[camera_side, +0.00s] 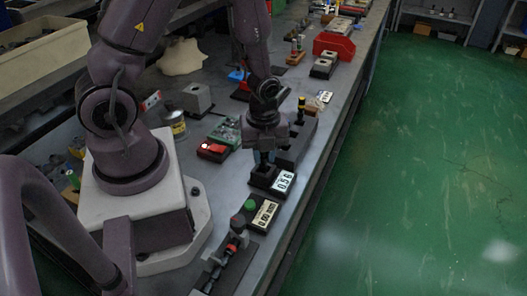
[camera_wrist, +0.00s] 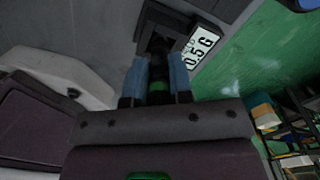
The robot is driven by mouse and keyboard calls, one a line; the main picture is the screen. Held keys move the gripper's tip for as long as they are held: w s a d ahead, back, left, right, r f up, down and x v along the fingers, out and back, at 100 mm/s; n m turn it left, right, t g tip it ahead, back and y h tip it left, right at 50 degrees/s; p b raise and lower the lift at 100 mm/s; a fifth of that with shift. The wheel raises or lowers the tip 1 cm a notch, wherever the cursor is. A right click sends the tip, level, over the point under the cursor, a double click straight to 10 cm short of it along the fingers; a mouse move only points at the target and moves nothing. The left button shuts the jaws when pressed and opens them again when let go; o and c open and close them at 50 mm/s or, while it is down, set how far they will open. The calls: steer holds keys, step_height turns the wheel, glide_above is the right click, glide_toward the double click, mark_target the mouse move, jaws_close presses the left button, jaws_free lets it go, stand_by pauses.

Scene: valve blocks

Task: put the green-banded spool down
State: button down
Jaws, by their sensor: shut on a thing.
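My gripper (camera_side: 264,160) points down over a black gauge (camera_side: 262,182) on the bench; the gauge's white display (camera_side: 284,182) seems to read 0.56. In the wrist view my gripper's two blue fingers (camera_wrist: 160,78) are shut on a dark spool with a green band (camera_wrist: 157,88) between them. The spool's far end lies over the gauge's dark base (camera_wrist: 160,22), with the display (camera_wrist: 202,45) beside it. In the side view the spool is mostly hidden by the fingers. I cannot tell whether its lower end touches the gauge.
A second black device (camera_side: 263,213) with a display and a green knob stands just in front. A dark block with upright parts (camera_side: 228,265) is nearer the camera. A grey block (camera_side: 296,150) stands close behind my gripper, and a red-lit box (camera_side: 213,150) is left.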

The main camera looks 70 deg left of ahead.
steer(key=shift+f, duration=0.15)
steer(key=c, duration=1)
jaws_free()
step_height(320, 180, up, 12)
steer(key=shift+f, duration=0.1)
steer(key=shift+r, duration=0.45)
steer(key=s+d+r+n+t, duration=0.1)
steer(key=s+r+n+t, duration=0.1)
steer(key=r+n, duration=0.3)
steer(key=s+d+r+n+t, duration=0.1)
steer(key=s+d+r+n, duration=0.1)
steer(key=r+n, duration=0.3)
steer(key=s+d+r+n+t, duration=0.1)
steer(key=s+r+n+t, duration=0.1)
steer(key=r+n, duration=0.4)
steer(key=shift+s+d+n+t, duration=0.1)
steer(key=shift+d+n+t, duration=0.05)
steer(key=shift+n, duration=0.9)
steer(key=shift+d+n+t, duration=0.15)
steer(key=shift+n, duration=0.9)
